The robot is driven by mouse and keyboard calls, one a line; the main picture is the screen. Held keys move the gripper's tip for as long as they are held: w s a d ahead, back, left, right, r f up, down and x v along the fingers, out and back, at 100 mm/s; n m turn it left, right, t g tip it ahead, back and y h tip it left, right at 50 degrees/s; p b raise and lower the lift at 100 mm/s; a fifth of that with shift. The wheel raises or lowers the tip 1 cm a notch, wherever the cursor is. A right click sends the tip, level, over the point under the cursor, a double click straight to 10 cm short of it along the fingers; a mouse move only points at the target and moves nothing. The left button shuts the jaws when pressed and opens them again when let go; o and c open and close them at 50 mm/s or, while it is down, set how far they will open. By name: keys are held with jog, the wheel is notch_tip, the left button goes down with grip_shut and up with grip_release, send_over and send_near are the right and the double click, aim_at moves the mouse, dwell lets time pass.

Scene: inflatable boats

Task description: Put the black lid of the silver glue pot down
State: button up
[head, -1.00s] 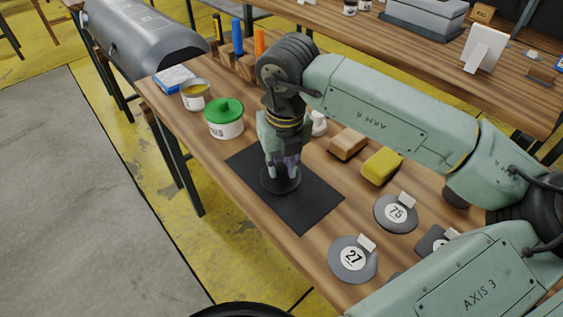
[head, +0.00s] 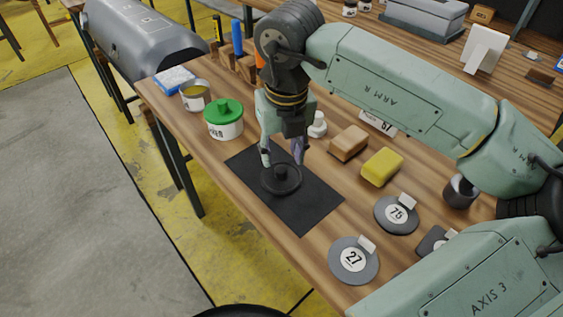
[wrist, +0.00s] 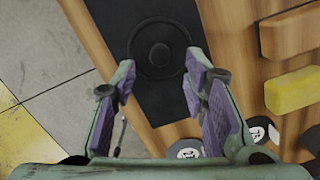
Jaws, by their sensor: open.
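The black lid (head: 281,181), round with a central knob, lies flat on the black mat (head: 309,210). It also shows in the wrist view (wrist: 158,62), beyond my fingertips. My gripper (head: 282,161) is open and empty just above the lid, its fingers apart on either side of the knob and clear of it. In the wrist view, the purple-padded fingers of my gripper (wrist: 160,84) are spread wide with nothing between them. An open silver tin (head: 196,98) with yellow contents stands at the table's far left. A dark grey pot (head: 460,192) stands at the right, partly under my arm.
A white pot with a green lid (head: 225,120) stands left of the mat. A tan block (head: 349,143), a yellow sponge (head: 382,167) and round grey discs numbered 75 (head: 396,213) and 27 (head: 353,260) lie to the right. The table's front edge is close to the mat.

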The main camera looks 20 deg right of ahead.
notch_tip(320, 180, up, 8)
jog(key=s, duration=0.1)
jog(key=shift+f+b, duration=0.2)
jog(key=shift+b, duration=0.15)
jog(key=shift+f, duration=0.1)
